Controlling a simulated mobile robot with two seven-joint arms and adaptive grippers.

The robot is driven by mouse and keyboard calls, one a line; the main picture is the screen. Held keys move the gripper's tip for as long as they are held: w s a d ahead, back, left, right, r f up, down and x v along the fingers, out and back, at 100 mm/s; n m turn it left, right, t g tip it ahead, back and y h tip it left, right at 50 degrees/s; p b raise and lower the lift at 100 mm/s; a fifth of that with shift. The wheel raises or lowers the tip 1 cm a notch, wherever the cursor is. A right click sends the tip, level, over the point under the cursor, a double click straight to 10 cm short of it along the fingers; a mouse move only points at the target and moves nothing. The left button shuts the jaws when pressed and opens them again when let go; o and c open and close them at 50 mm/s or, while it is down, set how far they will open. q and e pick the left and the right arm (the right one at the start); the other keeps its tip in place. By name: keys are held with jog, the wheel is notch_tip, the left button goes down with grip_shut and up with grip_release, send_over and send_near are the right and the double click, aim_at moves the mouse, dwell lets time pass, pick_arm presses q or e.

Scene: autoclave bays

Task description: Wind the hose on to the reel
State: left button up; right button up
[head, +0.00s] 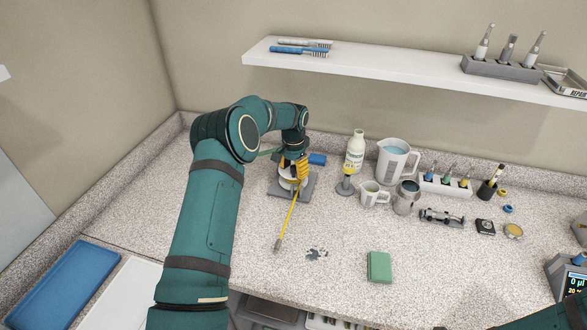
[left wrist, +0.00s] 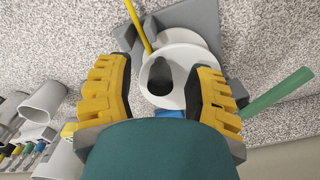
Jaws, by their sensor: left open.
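The reel (head: 287,183) is a white drum with a flange on a grey base plate (head: 305,190), partly hidden by my left gripper in the head view. In the left wrist view the white reel (left wrist: 188,52) carries a dark round knob (left wrist: 160,75). The yellow hose (head: 290,217) runs from the reel towards the counter front and ends in a grey fitting (head: 278,245); part of the hose (left wrist: 138,25) also shows in the left wrist view. My left gripper (head: 297,170) is open over the reel, its yellow fingers on either side of the knob. My right gripper is out of view.
A green pad (head: 379,267) lies in front. A shelf (head: 400,66) hangs above. The counter left of the reel is clear.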

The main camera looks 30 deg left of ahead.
pick_arm(q)
grip_shut()
jog(key=shift+a, duration=0.1)
